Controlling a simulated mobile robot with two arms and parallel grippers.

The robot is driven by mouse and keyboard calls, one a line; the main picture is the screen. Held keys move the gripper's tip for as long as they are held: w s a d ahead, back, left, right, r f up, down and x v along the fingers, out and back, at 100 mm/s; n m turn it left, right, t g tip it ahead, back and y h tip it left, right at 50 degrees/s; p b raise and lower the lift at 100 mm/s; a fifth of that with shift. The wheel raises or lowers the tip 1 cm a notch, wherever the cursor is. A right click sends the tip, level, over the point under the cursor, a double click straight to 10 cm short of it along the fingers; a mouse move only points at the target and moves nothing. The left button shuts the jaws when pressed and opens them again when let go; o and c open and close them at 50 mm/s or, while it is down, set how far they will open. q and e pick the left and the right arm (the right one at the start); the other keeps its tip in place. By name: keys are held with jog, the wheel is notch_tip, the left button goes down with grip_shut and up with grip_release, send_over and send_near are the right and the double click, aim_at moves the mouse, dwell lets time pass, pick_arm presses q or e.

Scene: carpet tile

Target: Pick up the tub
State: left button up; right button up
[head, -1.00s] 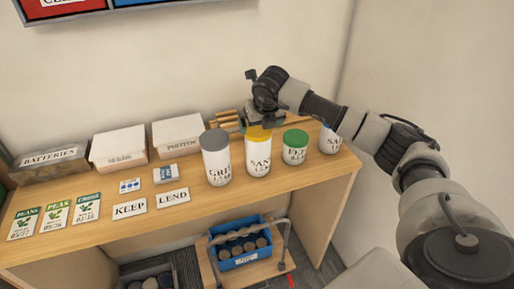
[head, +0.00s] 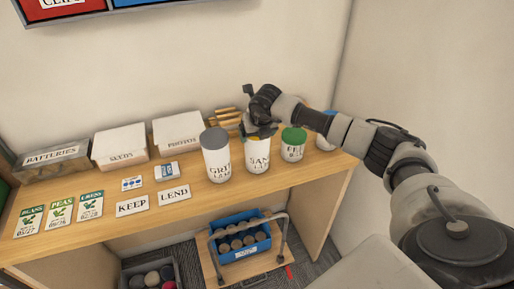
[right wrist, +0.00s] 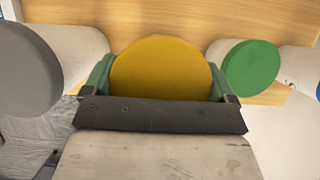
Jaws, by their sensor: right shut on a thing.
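Several white tubs with coloured lids stand in a row on the wooden desk (head: 105,215). The yellow-lidded tub (head: 257,158) is labelled "SAN…", the rest of its label too small to read. My right gripper (head: 258,130) reaches down over it from behind and above. In the right wrist view its two green fingers sit either side of the yellow lid (right wrist: 165,70), shut on it. The tub is upright; I cannot tell whether its base touches the desk. My left gripper is not in view.
The grey-lidded tub (head: 216,160) stands close on the left, the green-lidded tub (head: 292,145) on the right, with a blue-lidded tub (head: 325,142) beyond. Boxes labelled SEEDS (head: 121,146) and PHOTOS (head: 180,133) stand left. A blue crate (head: 262,252) is below the desk.

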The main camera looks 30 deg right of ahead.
jog(key=c, duration=0.4)
jog(key=shift+w+r, duration=0.15)
jog(key=shift+r, duration=0.05)
jog(key=shift+c, duration=1.4)
